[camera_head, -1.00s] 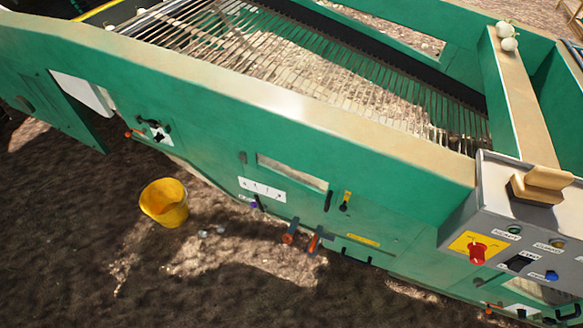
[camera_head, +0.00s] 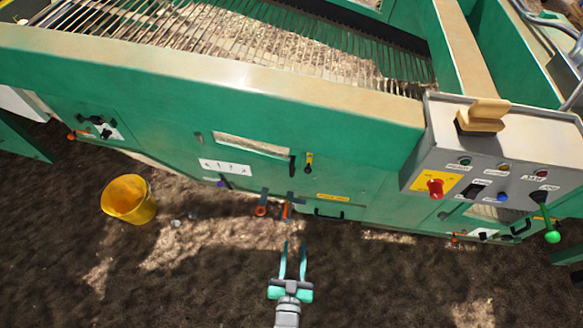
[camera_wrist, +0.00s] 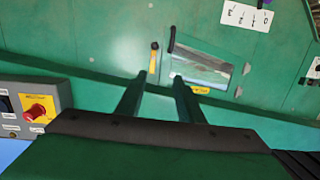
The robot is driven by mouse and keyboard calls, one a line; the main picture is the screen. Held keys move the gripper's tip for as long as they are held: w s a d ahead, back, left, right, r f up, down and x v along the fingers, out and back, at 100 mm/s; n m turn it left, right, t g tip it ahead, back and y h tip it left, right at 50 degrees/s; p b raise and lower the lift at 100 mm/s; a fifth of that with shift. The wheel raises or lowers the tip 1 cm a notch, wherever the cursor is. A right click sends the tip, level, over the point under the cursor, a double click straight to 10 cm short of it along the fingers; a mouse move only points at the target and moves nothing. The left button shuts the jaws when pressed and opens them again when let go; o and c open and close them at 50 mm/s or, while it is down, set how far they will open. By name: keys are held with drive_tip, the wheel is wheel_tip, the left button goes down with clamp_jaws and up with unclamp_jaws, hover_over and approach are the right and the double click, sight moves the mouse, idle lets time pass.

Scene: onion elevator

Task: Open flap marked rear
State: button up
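The green machine side (camera_head: 140,85) runs across the head view. A lower panel of it has a black bar handle (camera_head: 330,216) under a yellow label (camera_head: 333,196). Another black handle (camera_head: 521,227) sits farther right, below the grey control box. The label text is too small to read, so I cannot tell which flap is marked rear. My gripper (camera_head: 294,246) is open and empty, in front of and apart from the panel. In the wrist view its open fingers (camera_wrist: 159,80) point at the machine side, near a yellow-and-black latch (camera_wrist: 153,56).
The grey control box (camera_head: 490,160) with a red knob (camera_head: 435,187) juts out at the right; a green-tipped lever (camera_head: 551,236) sticks out below it. Orange-ended levers (camera_head: 286,210) stick out left of the handle. A yellow bucket (camera_head: 128,198) stands on the soil. Soil in front is clear.

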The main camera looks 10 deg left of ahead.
drive_tip(key=w+a+f+y, duration=0.15)
drive_tip(key=w+f, duration=0.25)
drive_tip(key=w, duration=0.6)
drive_tip(key=n, duration=0.2)
approach(291, 170)
drive_tip(key=shift+t+y, duration=0.4)
drive_tip(key=shift+y, duration=0.05)
drive_tip(key=shift+d+f+x, duration=0.1)
drive_tip(key=shift+d+x, duration=0.05)
drive_tip(key=shift+x, duration=1.65)
drive_tip(key=shift+d+f+x, duration=0.1)
drive_tip(key=shift+x, duration=1.75)
drive_tip(key=shift+d+f+x, duration=0.1)
drive_tip(key=shift+d+x, duration=0.05)
drive_tip(key=shift+x, duration=1.65)
drive_tip(key=shift+a, duration=0.1)
clamp_jaws()
